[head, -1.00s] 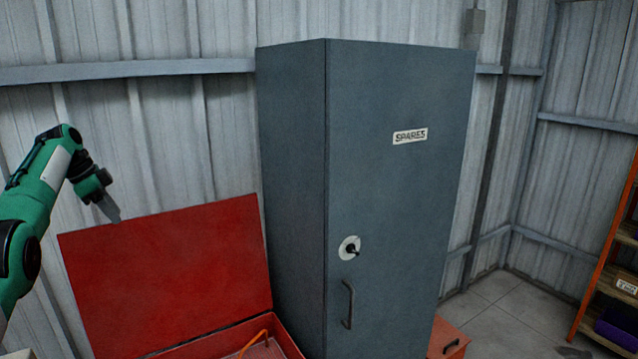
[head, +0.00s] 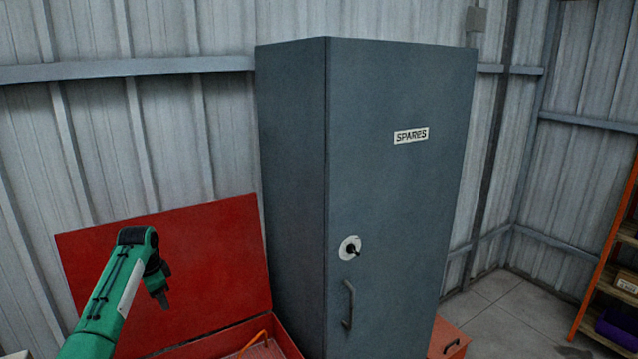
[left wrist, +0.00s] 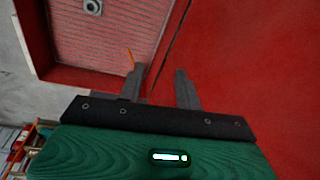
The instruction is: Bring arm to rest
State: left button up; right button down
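My left arm comes in from the lower left in the head view, with its green links bent at the wrist. My left gripper (head: 163,297) is in front of the raised red lid of a chest (head: 215,250) and points down. In the left wrist view the two fingers of the left gripper (left wrist: 162,85) stand apart with nothing between them. The chest's open interior (left wrist: 105,40) and red lid (left wrist: 250,60) lie beyond the fingers. My right gripper is not in either view.
A tall grey cabinet (head: 400,200) marked SPARES stands shut right of the chest, with a round latch (head: 349,248) and a handle (head: 348,304). A small red box (head: 447,340) sits beside it. A shelf (head: 612,270) stands at the far right. Floor (head: 525,310) is clear between them.

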pick_arm(q)
jog(key=s+d+f+n, duration=0.1)
jog(key=s+d+f, duration=0.6)
jog(key=s+f, duration=0.4)
jog(key=s+d+f+n, duration=0.2)
jog(key=s+d+f, duration=0.55)
jog(key=s, duration=0.45)
jog(key=s+d+r+n+t, duration=0.1)
jog(key=s+d+r+n, duration=0.15)
jog(key=s, duration=1.15)
jog(key=s+d+r+n+t, duration=0.1)
jog(key=s+d+r+n, duration=0.15)
jog(key=s, duration=1.15)
notch_tip(320, 180, down, 34)
jog(key=r+g+b, duration=0.1)
jog(key=b, duration=0.3)
jog(key=s+a+f+g+b, duration=0.1)
jog(key=s+f+b, duration=0.1)
jog(key=s+f, duration=0.8)
jog(key=s+a+f+b, duration=0.2)
jog(key=s+f, duration=0.8)
jog(key=f, duration=0.5)
jog(key=shift+a+f+m+g, duration=0.2)
jog(key=shift+f+m+g, duration=0.1)
jog(key=shift+f+g, duration=0.1)
